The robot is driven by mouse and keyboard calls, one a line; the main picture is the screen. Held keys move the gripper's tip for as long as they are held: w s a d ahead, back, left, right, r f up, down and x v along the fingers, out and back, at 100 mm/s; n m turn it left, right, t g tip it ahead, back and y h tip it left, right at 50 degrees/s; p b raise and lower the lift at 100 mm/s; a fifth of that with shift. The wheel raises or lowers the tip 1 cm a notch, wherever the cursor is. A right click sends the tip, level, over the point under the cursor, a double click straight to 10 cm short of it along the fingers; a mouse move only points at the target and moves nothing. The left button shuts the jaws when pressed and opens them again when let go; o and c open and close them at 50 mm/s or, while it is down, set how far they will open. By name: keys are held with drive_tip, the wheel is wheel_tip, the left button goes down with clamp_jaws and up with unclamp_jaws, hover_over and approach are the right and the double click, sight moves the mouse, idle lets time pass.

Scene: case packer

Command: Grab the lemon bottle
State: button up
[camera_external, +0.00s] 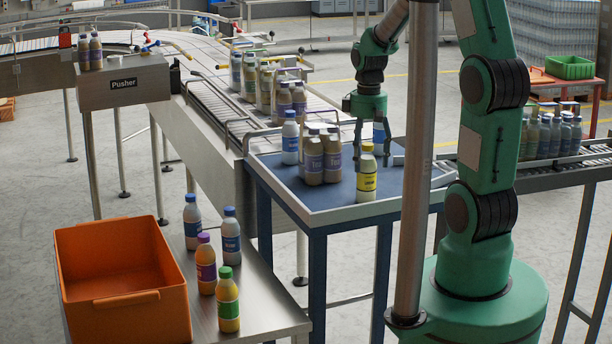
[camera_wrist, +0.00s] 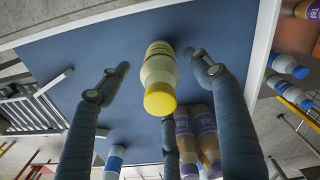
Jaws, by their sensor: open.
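The lemon bottle (camera_external: 366,184), with a yellow cap and yellow label, stands upright on the blue-topped table near its front edge. In the wrist view, the lemon bottle (camera_wrist: 159,72) lies between my spread fingers, with its cap toward the camera. My gripper (camera_external: 371,148) is open and points down around the bottle's top in the external view. In the wrist view, my gripper (camera_wrist: 158,64) shows a gap on both sides of the bottle, and no finger visibly touches it. How far down the fingers reach along the bottle is unclear.
Brown bottles with purple labels (camera_external: 322,160) stand close to the left on the table. A conveyor (camera_external: 215,95) feeds the table from the back left. An orange crate (camera_external: 125,315) and several bottles occupy a steel bench in front.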

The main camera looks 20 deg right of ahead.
sight(368, 144)
drive_tip(key=shift+f, duration=2.4)
drive_tip(key=c, duration=1.5)
drive_tip(key=shift+r, duration=0.15)
wheel_tip(368, 144, up, 10)
drive_tip(key=shift+f, duration=0.1)
